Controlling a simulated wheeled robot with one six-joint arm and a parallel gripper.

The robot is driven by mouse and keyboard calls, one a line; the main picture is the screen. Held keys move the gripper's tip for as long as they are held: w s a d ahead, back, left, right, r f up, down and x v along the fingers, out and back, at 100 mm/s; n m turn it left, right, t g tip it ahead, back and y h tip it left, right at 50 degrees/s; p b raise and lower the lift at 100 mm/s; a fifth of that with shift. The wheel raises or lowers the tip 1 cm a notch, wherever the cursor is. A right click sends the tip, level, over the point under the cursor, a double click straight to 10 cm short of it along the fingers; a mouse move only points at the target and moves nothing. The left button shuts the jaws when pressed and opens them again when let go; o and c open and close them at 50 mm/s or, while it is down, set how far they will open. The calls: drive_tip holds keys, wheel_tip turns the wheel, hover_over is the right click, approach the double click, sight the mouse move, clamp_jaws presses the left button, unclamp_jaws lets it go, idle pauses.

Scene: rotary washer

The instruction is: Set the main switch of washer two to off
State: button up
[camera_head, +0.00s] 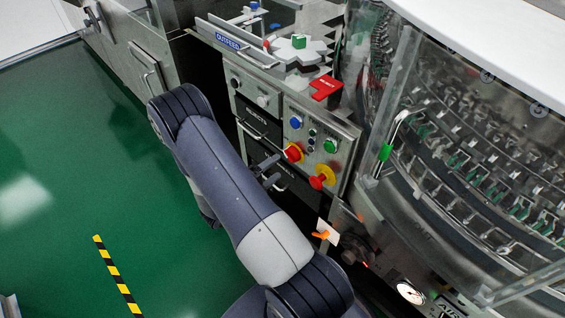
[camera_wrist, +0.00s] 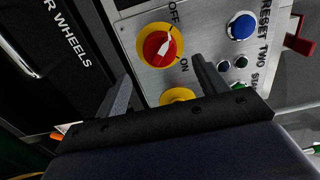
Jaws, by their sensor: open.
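The main switch, a red knob on a yellow disc, is on washer two's steel panel (camera_wrist: 205,25) in the wrist view (camera_wrist: 160,47). OFF is printed above it and ON at its lower right. Its white pointer slants up and right; I cannot tell exactly which mark it meets. The switch also shows in the head view (camera_head: 293,153). My gripper (camera_wrist: 162,68) is open and empty, its fingers apart, just below the switch in the wrist view. I see no clear contact. In the head view my gripper (camera_head: 271,172) is left of the panel.
A second red-and-yellow button (camera_head: 321,178) is close by, partly hidden behind my gripper in the wrist view. A blue button (camera_head: 296,122) and a green button (camera_head: 330,145) are on the same panel. A red tag (camera_head: 326,87) sticks out above. Open green floor (camera_head: 70,170) lies left.

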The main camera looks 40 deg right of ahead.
sight(288, 159)
drive_tip(key=a, duration=0.4)
drive_tip(key=shift+s+a, duration=0.2)
drive_tip(key=shift+a, duration=0.15)
drive_tip(key=shift+d, duration=0.1)
drive_tip(key=d, duration=0.7)
drive_tip(key=w+d, duration=0.1)
drive_tip(key=d, duration=0.2)
drive_tip(key=shift+d, duration=0.3)
drive_tip(key=shift+s+d, duration=0.1)
drive_tip(key=shift+d, duration=0.1)
drive_tip(key=shift+a+f+m+b, duration=0.2)
drive_tip(key=shift+m+b, duration=0.6)
drive_tip(key=shift+m, duration=0.1)
drive_tip(key=m+b, duration=1.6)
drive_tip(key=b, duration=0.1)
idle(0.9)
